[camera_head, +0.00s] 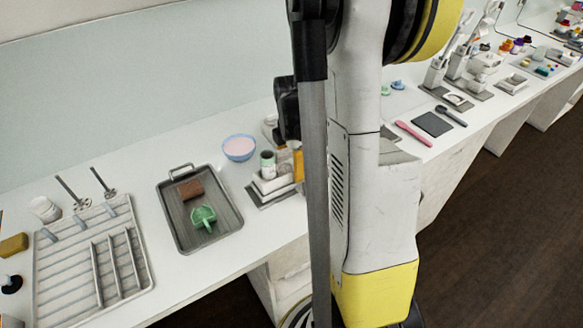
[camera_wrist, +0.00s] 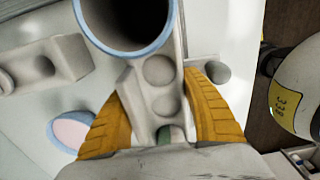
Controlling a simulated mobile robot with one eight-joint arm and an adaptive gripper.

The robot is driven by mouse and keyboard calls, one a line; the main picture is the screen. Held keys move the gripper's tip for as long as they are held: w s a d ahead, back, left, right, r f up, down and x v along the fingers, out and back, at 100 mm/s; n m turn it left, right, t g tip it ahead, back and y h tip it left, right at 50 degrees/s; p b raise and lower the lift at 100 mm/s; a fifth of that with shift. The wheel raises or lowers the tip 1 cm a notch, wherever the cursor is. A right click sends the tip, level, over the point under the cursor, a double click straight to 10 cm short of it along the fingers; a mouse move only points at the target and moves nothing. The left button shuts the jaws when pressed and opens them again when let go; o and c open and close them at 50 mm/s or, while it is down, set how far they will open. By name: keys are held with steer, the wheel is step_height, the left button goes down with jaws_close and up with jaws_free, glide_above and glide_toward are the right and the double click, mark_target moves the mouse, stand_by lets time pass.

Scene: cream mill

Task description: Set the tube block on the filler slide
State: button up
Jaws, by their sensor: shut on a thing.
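In the wrist view, my gripper (camera_wrist: 160,88) has its two orange fingers closed on either side of a pale grey block with round recesses, which I take as the tube block (camera_wrist: 140,90). Something green and pink shows at the block's near end. A large open cylinder with a blue rim (camera_wrist: 168,45) overlaps the block's far end in this view. I cannot tell whether the block touches anything below. In the head view, an orange finger of my gripper (camera_head: 298,165) shows beside a white and grey machine (camera_head: 268,192), probably the filler. Its slide is not clearly distinguishable.
A blue bowl of pink cream (camera_head: 239,148) stands behind the machine, also in the wrist view (camera_wrist: 72,132). A grey tray (camera_head: 225,232) with a brown block and green scoop lies left. A drying rack (camera_head: 75,290) stands farther left. My arm hides the counter's middle.

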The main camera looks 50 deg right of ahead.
steer(key=shift+f, duration=0.1)
steer(key=o, duration=1.5)
steer(key=shift+c, duration=0.2)
steer(key=shift+r+p, duration=2.15)
steer(key=shift+r, duration=0.9)
